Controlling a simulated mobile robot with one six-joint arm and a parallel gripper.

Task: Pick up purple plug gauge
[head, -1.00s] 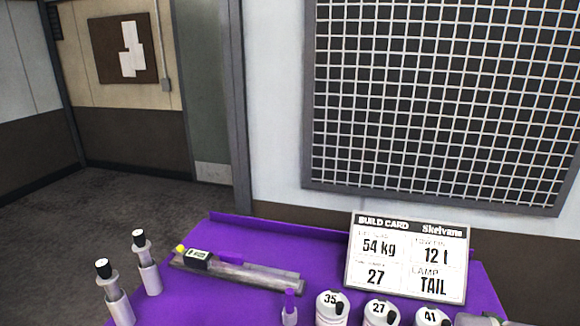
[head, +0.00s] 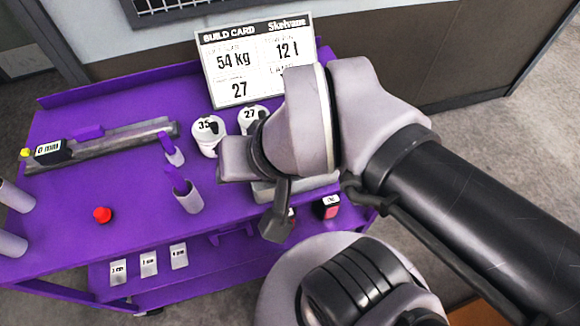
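Two narrow upright pieces with purple tops stand on the purple bench; I cannot tell for sure which is the purple plug gauge. The nearer one (head: 188,199) has a purple stick leaning out of a pale grey cylinder. The farther one (head: 174,155) is smaller and stands by the end of the grey rail. My arm reaches in from the right, and its end is right of both, apart from them. A dark part that looks like my gripper (head: 277,222) hangs below the wrist. Its fingers are not clear, and I see nothing held.
The purple bench (head: 70,195) carries a grey rail (head: 110,144) with a display, a red knob (head: 102,214) and white numbered canisters (head: 207,138) before the build card (head: 255,62). Pale cylinders (head: 12,243) stand at the left edge. A lower shelf holds small cards (head: 149,264).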

